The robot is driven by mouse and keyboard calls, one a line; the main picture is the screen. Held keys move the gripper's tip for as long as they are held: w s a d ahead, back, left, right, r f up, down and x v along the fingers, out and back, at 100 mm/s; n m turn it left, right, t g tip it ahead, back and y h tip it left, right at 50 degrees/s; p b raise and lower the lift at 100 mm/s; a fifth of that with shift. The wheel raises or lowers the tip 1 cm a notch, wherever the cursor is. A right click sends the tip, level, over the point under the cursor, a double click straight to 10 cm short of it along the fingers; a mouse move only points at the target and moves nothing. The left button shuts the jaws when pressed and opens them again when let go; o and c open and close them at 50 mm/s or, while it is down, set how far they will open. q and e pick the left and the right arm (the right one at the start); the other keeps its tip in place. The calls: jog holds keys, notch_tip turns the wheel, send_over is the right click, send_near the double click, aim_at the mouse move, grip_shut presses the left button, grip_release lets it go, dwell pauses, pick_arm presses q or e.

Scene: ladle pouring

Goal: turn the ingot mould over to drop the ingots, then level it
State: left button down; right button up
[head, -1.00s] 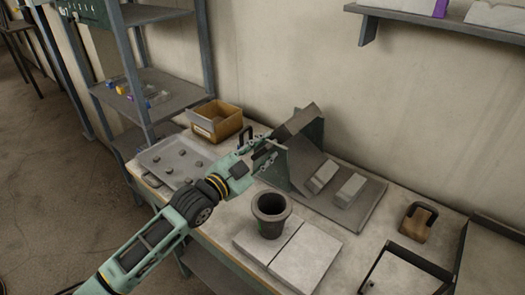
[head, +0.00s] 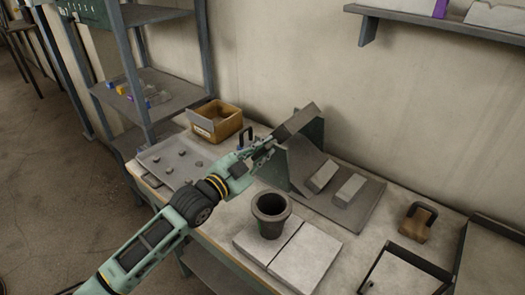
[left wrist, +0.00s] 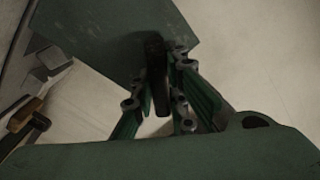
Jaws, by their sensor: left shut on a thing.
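The ingot mould (head: 298,121) is a dark grey piece held steeply tilted between green upright plates of its stand (head: 306,153). My left gripper (head: 264,149) is at its left side. In the left wrist view the two fingers (left wrist: 165,105) are closed around a dark handle bar (left wrist: 155,72). Two grey ingots, one nearer the stand (head: 322,177) and one farther right (head: 348,189), lie apart on the dark tray (head: 350,218). The inside of the mould is hidden from the head view. My right gripper is not in view.
A dark crucible (head: 270,213) stands on pale slabs (head: 305,256) in front of the stand. A cardboard box (head: 217,122) and a grey tray (head: 150,160) with small lumps are at left. A brown handled block (head: 415,224) sits at right.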

pick_arm(q)
jog(key=n+p, duration=0.1)
jog(key=n, duration=0.3)
jog(key=shift+a, duration=0.1)
jog(key=shift+n+p, duration=0.45)
jog(key=shift+n, duration=0.55)
jog(key=shift+w, duration=0.1)
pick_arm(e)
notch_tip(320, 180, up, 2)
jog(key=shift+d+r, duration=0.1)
pick_arm(q)
jog(key=shift+n, duration=0.4)
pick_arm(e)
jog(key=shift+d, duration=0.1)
